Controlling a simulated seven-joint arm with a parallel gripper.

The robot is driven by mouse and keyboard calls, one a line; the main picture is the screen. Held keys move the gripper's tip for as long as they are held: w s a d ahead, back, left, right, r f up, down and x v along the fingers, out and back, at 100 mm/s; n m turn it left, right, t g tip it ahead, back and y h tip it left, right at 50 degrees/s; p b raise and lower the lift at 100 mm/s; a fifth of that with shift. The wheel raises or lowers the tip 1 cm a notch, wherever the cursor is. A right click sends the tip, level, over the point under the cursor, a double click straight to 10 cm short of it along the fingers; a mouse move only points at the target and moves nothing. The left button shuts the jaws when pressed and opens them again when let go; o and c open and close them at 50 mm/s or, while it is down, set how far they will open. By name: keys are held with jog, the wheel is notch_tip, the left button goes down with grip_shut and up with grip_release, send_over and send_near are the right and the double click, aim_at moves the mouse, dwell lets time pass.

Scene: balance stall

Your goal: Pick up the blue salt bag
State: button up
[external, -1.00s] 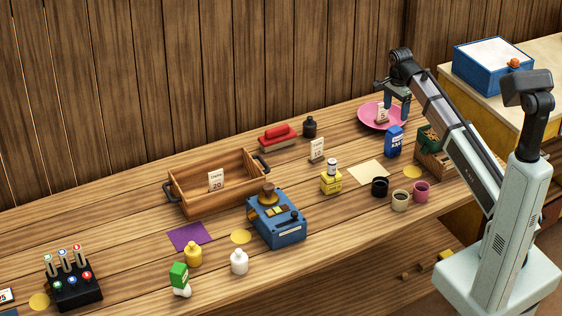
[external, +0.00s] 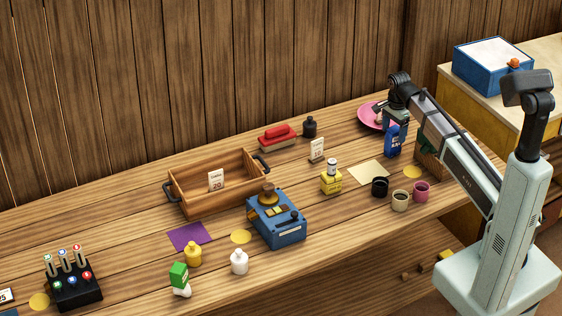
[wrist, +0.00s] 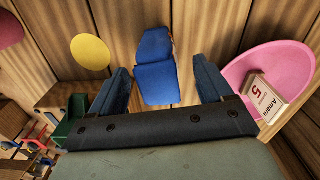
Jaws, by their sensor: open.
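The blue salt bag (external: 394,146) stands upright on the table near the right end, beside the pink plate. In the wrist view the blue salt bag (wrist: 156,72) lies ahead, between my two fingers, with a gap on either side. My gripper (wrist: 163,92) is open and empty. In the external view my gripper (external: 396,118) hangs just above and over the top of the bag; the fingers partly merge with it there, so contact cannot be told.
Yellow disc (external: 412,172) and several small cups (external: 400,201) are in front.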

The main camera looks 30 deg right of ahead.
aim_at(394, 139)
jog(key=shift+f, duration=1.95)
jog(key=c, duration=1.4)
jog(key=shift+r, duration=0.15)
